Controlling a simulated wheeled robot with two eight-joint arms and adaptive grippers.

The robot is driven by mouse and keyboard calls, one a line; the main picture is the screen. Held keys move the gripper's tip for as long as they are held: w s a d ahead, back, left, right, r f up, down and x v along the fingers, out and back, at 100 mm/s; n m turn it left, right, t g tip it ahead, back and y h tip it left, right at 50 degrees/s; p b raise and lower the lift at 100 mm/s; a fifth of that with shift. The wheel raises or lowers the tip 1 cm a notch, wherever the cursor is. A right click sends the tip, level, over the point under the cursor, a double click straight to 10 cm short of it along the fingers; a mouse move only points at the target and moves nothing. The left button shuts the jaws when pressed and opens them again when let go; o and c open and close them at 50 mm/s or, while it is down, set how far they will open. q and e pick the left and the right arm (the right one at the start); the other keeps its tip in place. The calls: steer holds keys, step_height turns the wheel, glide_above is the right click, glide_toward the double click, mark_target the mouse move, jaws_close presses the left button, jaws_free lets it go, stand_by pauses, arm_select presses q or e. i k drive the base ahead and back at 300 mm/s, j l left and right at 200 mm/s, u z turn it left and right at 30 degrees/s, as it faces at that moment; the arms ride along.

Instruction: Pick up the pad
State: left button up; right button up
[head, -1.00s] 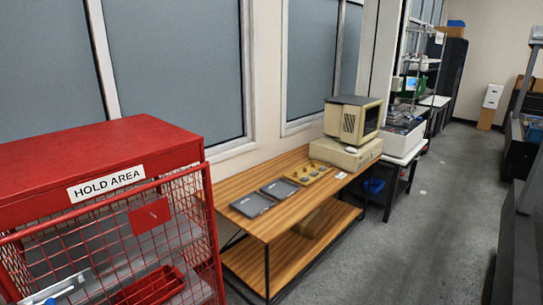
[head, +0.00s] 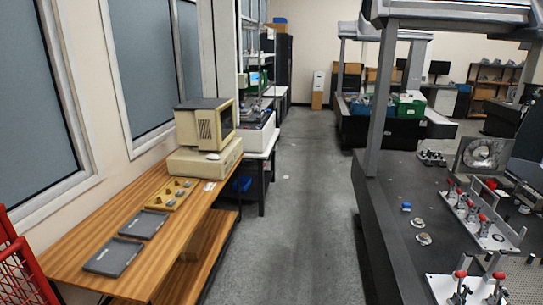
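Two flat dark grey rectangles lie side by side on the wooden table (head: 75,243) at the left. The nearer one (head: 113,258) is close to the table's front edge, and the farther one (head: 144,225) is just behind it. Each has a small light label. They could be pads or shallow trays; I cannot tell which, and nothing else is clearly a pad. Neither of my grippers is in view.
A yellow block with small parts (head: 171,194) and a beige computer (head: 207,125) stand farther back on the table. A grey aisle floor (head: 290,220) runs clear ahead. At right, a dark measuring-machine table (head: 385,215) carries fixtures with red-tipped clamps (head: 472,212).

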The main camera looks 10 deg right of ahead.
mark_target(406, 206)
steer(key=i+l+z, duration=0.15)
steer(key=i+z, duration=0.25)
steer(key=i, duration=0.15)
steer(key=i+z, duration=0.35)
steer(key=i, duration=0.15)
steer(key=i+l, duration=0.1)
steer(key=i, duration=0.5)
steer(key=i+l, duration=0.1)
steer(key=i, duration=0.5)
steer(key=i+l+u, duration=0.1)
steer(key=i, duration=0.55)
steer(key=i+l+z, duration=0.15)
steer(key=l, duration=0.25)
steer(key=i+l+z, duration=0.15)
steer(key=i+l, duration=0.2)
